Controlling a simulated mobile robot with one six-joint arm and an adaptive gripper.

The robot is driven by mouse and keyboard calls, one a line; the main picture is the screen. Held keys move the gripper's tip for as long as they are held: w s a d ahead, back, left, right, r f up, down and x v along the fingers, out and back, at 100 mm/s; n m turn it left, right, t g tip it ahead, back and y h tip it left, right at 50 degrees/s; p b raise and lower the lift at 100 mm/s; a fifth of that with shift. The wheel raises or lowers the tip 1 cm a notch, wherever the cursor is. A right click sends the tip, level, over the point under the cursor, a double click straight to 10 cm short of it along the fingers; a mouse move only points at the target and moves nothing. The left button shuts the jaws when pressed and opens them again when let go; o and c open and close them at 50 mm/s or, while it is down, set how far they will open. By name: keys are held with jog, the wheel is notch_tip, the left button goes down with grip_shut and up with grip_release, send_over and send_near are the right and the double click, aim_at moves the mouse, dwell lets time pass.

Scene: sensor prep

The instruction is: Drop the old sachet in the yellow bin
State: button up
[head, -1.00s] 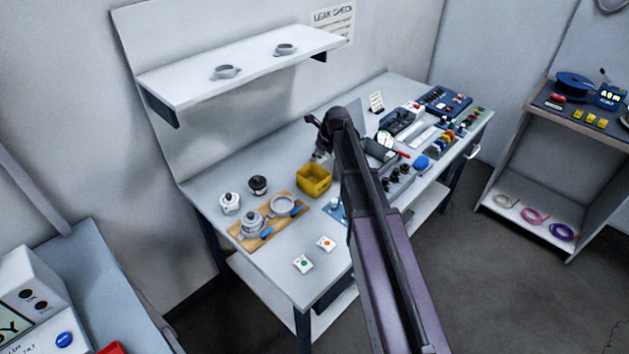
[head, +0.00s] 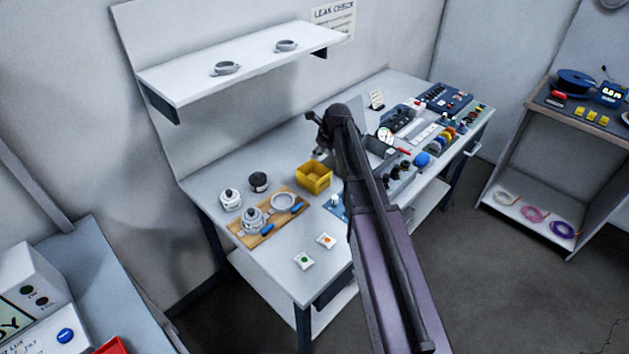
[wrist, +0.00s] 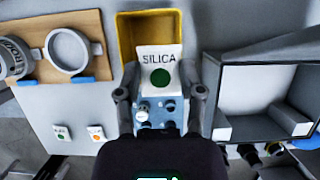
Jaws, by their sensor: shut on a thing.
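My gripper (wrist: 162,88) is shut on a white sachet (wrist: 158,62) printed SILICA with a dark green dot. In the wrist view the sachet stands out between the fingers and overlaps the yellow bin (wrist: 127,40). The bin is an open box, and part of its inside is hidden behind the sachet. In the head view my gripper (head: 318,135) is above and behind the yellow bin (head: 314,184); the sachet is too small to make out clearly there.
Two small sachets, green-dotted (head: 304,260) and orange-dotted (head: 326,240), lie near the bench's front edge. A wooden board (head: 246,242) with metal housing parts is left of the bin. A blue mat (wrist: 172,126) with small parts lies nearby. A shelf (head: 240,68) hangs above.

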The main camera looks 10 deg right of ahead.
jog(key=shift+f+b, duration=2.45)
jog(key=shift+f, duration=0.2)
jog(key=o, duration=0.9)
jog(key=shift+r, duration=0.25)
notch_tip(320, 180, up, 6)
jog(key=p, duration=0.6)
jog(key=shift+w+f+b, duration=0.1)
jog(key=shift+f+b, duration=0.5)
jog(key=shift+f, duration=0.2)
jog(key=shift+d+f+b, duration=0.1)
jog(key=shift+f+b, duration=0.5)
